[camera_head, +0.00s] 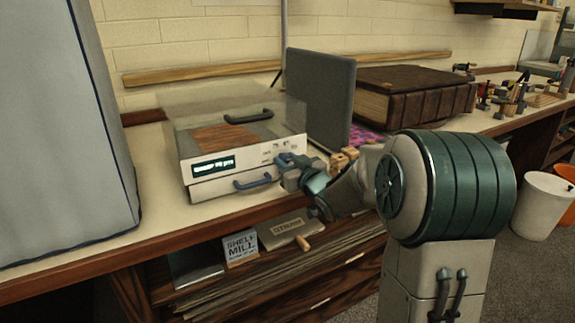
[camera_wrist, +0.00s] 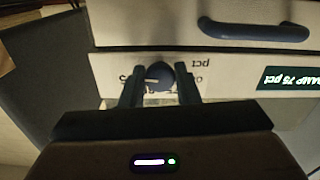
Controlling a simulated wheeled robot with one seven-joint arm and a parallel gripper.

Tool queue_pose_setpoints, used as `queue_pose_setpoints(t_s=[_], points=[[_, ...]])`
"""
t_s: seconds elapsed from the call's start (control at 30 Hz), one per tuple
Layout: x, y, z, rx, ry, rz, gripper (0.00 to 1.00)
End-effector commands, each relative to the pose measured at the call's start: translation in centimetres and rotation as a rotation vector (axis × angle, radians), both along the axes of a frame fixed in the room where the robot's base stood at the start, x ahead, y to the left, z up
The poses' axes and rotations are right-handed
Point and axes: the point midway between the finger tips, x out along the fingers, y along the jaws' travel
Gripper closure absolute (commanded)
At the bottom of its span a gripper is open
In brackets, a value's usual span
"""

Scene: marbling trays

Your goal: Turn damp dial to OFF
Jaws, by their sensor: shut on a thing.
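The device (camera_head: 190,160) is a pale box with a clear lid on the bench. Its front panel has a dark display (camera_head: 213,165) with pale green text, which appears to read "DAMP 75 pct" in the wrist view (camera_wrist: 286,78). The damp dial (camera_wrist: 160,77) is a small round dark blue knob with a pale pointer mark, which points left in the wrist view. My gripper (camera_wrist: 160,84) is shut on the dial, one finger on each side. In the head view my gripper (camera_head: 287,163) reaches the panel's right end and mostly hides the dial. The printed labels around it are partly covered.
A blue drawer handle (camera_head: 252,181) sits just below and left of my gripper, and a dark lid handle (camera_head: 248,116) is above. A grey upright panel (camera_head: 320,95) and a large brown book (camera_head: 415,92) stand to the right. A shelf with boxes lies below the benchtop.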

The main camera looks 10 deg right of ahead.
Motion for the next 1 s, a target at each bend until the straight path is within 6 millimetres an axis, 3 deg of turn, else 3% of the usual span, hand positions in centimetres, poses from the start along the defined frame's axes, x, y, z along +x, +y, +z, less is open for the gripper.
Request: queue_pose_setpoints(t_s=[0.6, 1.0], points=[[0.0, 0.05, -0.39, -0.441, -0.144, 0.002, 0.94], [0.01, 0.02, -0.17, -0.587, -0.19, 0.003, 0.94]])
